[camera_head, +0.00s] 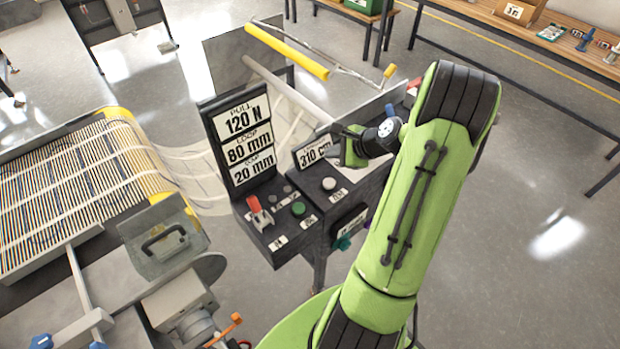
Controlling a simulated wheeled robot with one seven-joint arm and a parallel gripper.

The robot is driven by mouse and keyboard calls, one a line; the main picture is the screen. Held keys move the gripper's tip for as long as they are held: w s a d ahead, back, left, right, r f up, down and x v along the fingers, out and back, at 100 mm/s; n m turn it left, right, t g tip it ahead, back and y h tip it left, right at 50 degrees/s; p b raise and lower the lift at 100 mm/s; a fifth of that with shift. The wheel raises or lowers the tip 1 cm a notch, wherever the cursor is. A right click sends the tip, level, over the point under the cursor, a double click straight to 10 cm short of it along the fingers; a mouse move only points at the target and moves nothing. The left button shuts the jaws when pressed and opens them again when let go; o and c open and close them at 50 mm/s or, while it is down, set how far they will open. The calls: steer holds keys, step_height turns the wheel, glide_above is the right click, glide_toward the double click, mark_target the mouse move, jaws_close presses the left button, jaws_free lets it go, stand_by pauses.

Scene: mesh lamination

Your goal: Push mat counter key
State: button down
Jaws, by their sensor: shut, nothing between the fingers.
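The mat counter (312,152) is a dark box with a white display that reads about 310 cm, on the right part of the control console. A round white key (329,184) sits on the dark panel below the display, with a small white label (339,195) beside it that I cannot read surely. My gripper (346,153) is shut and empty. It appears in front of the right end of the display, above and right of the white key in the picture. It looks apart from the key; the exact gap cannot be told.
A sign (247,138) reads 120 N, 80 mm, 20 mm. Left of the key are a red lever (258,212) and a green button (298,209). A yellow roller bar (287,52) stands behind the console. A striped belt (75,190) is at left. Open floor lies at right.

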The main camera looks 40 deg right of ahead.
mark_target(332, 184)
step_height(332, 184, down, 8)
steer(key=b, duration=0.7)
steer(key=shift+s+f+b, duration=0.1)
steer(key=shift+f+b, duration=0.1)
steer(key=shift+b, duration=0.1)
steer(key=shift+d+f, duration=0.1)
steer(key=shift+f, duration=0.1)
steer(key=shift+f, duration=0.1)
stand_by(1.3)
steer(key=shift+f, duration=0.3)
steer(key=shift+f+b, duration=0.55)
steer(key=shift+b, duration=0.05)
stand_by(0.5)
steer(key=shift+r, duration=0.1)
steer(key=shift+r+p, duration=0.85)
steer(key=shift+p, duration=0.1)
